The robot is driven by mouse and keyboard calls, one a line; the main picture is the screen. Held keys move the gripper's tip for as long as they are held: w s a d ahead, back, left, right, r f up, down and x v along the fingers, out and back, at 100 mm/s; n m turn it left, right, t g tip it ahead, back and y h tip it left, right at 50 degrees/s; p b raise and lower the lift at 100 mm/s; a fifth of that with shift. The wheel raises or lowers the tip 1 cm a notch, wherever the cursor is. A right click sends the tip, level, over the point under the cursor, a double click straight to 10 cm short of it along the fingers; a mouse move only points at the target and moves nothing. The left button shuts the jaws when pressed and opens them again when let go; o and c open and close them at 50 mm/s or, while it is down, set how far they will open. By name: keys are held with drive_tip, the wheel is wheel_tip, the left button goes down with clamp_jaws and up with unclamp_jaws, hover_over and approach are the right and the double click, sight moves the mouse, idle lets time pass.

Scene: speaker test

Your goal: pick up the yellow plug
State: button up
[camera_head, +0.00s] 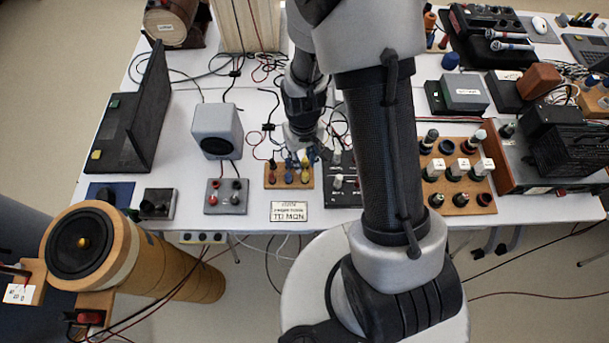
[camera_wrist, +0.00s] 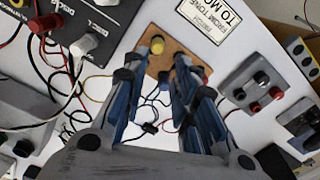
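The yellow plug (camera_wrist: 157,45) stands on a small wooden board (camera_wrist: 180,45) in the wrist view. In the head view the yellow plug (camera_head: 304,176) is at the front right of the board (camera_head: 276,184), on the white table. My gripper (camera_wrist: 153,71) is open and empty, with blue-grey fingers apart. In the wrist view the yellow plug lies just past the fingertips, between their lines. A blue plug (camera_wrist: 165,77) shows between the fingers. In the head view my gripper (camera_head: 297,156) is at the board's back edge; its fingertips are hard to make out.
A black panel with knobs (camera_head: 343,183) stands close right of the board, and a grey box with red and black sockets (camera_head: 226,196) stands left. A grey speaker (camera_head: 217,131) is behind left. A sign (camera_head: 289,212) lies in front. Loose cables run around the board.

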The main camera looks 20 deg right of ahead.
sight(305, 174)
wheel_tip(305, 174, down, 6)
drive_tip(key=shift+r+b, duration=0.25)
drive_tip(key=shift+b, duration=0.4)
drive_tip(key=f, duration=0.1)
drive_tip(key=f+b, duration=0.1)
drive_tip(key=f, duration=0.1)
drive_tip(key=f+b, duration=0.1)
drive_tip(key=f, duration=0.1)
drive_tip(key=shift+s+d, duration=0.1)
drive_tip(key=shift+d, duration=0.15)
clamp_jaws()
drive_tip(key=shift+r, duration=0.1)
wheel_tip(305, 174, up, 20)
drive_tip(key=p, duration=0.6)
